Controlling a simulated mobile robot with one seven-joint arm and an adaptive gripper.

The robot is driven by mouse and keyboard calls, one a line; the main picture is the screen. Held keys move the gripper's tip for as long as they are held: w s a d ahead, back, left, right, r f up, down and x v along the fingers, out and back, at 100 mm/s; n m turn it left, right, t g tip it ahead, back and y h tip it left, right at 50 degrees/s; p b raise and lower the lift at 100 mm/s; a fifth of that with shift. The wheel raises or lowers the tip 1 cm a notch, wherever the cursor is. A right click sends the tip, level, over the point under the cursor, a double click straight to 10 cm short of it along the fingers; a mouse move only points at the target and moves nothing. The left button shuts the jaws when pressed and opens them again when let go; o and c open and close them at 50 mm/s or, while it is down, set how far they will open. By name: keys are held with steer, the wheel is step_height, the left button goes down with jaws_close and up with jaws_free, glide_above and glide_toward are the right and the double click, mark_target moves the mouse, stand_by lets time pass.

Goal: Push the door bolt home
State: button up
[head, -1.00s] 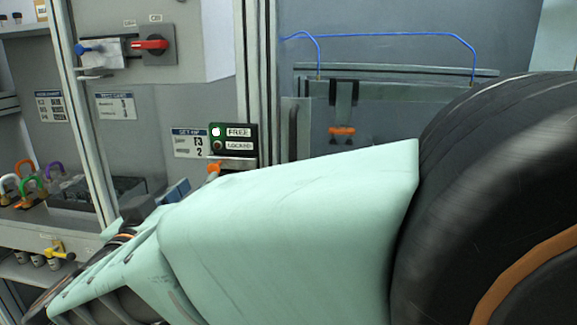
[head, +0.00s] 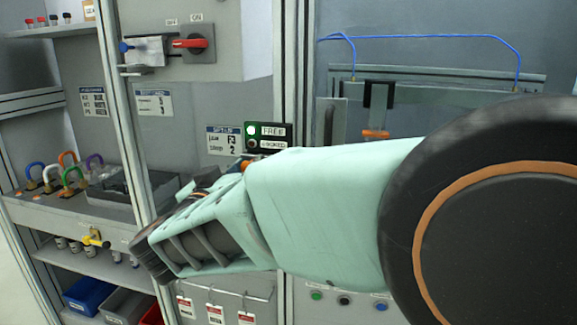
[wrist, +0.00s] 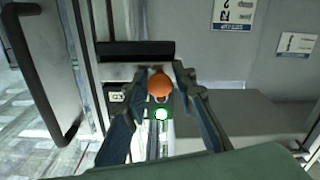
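The bolt's round orange knob (wrist: 160,84) shows in the wrist view, in front of a pale metal plate. In the head view only a bit of the orange knob (head: 246,164) shows above my arm. My gripper (wrist: 158,76) is open, with one finger on each side of the knob. I cannot tell whether either finger touches it. The FREE/LOCKED indicator (head: 267,137) has its FREE lamp lit and its LOCKED lamp dark. The lit lamp (wrist: 161,114) also shows between my fingers. My arm hides most of the bolt and my gripper in the head view.
A black door handle (wrist: 42,75) stands at the left in the wrist view. A red rotary switch (head: 193,43) is above on the cabinet. Coloured padlocks (head: 72,177) sit on a shelf at left. Tags (head: 215,313) hang below my arm.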

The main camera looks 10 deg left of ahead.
jaws_close()
steer(key=shift+d, duration=0.1)
steer(key=d, duration=0.4)
steer(key=shift+s+d, duration=0.1)
steer(key=shift+s, duration=0.05)
steer(key=shift+o, duration=2.3)
jaws_free()
steer(key=shift+d, duration=0.15)
